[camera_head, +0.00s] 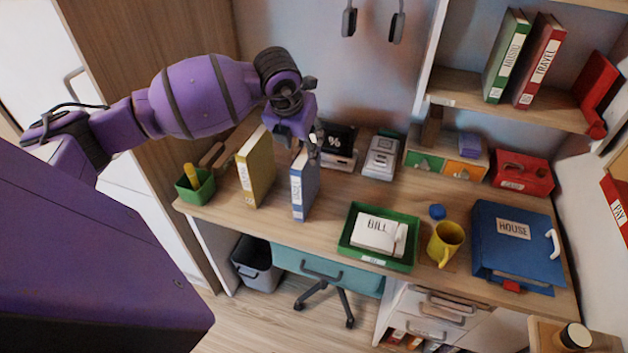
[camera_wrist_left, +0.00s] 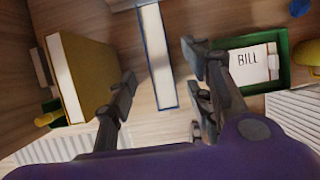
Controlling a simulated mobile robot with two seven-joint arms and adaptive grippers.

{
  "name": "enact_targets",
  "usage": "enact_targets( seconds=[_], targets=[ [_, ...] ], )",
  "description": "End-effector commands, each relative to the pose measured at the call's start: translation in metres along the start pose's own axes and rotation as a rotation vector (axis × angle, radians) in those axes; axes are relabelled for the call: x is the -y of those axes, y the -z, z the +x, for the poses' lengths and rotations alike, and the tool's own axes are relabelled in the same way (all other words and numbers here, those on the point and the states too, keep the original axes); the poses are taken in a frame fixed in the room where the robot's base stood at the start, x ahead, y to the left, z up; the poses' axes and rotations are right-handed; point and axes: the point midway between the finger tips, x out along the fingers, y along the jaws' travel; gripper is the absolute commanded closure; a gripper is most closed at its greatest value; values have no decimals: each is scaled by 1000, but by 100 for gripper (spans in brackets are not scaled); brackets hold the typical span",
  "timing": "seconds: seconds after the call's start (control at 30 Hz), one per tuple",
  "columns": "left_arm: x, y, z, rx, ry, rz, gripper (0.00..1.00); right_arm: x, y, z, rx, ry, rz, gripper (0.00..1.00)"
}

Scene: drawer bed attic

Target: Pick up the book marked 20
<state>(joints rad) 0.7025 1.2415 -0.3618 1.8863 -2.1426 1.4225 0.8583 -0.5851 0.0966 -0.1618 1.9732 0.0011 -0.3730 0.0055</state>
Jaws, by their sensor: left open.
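A blue book (camera_head: 304,183) stands upright on the desk with a white label on its spine. A yellow book (camera_head: 255,168) stands to its left, also labelled. Both labels are too small to read surely, so I cannot tell which is marked 20. My left gripper (camera_head: 296,138) is above the blue book, pointing down. In the left wrist view my left gripper (camera_wrist_left: 160,65) is open, with the blue book (camera_wrist_left: 156,55) showing between its fingers and no visible grip. The yellow book (camera_wrist_left: 82,75) is outside the left finger there. My right gripper is not in view.
A green tray (camera_head: 346,248) with a BILL paper stack, a yellow mug (camera_head: 445,243) and a blue HOUSE binder (camera_head: 515,236) stand to the right. A green pen cup (camera_head: 196,188) is at the left. A calculator-like device (camera_head: 381,157) stands behind. A shelf (camera_head: 460,88) hangs at upper right.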

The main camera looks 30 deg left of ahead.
Motion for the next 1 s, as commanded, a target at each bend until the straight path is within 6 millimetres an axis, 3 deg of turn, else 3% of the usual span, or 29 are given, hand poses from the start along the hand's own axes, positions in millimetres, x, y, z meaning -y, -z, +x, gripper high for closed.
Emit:
enact_targets(
  seconds=[0.23, 0.6, 1.0],
  targets=[
    [-2, 1, 26, -4, -9, -5, 53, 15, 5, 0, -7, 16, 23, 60],
    [1, 0, 74, -2, -7, -4, 53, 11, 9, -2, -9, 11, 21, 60],
    [1, 0, 77, -2, -7, -2, 53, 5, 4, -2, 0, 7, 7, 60]
  ],
)
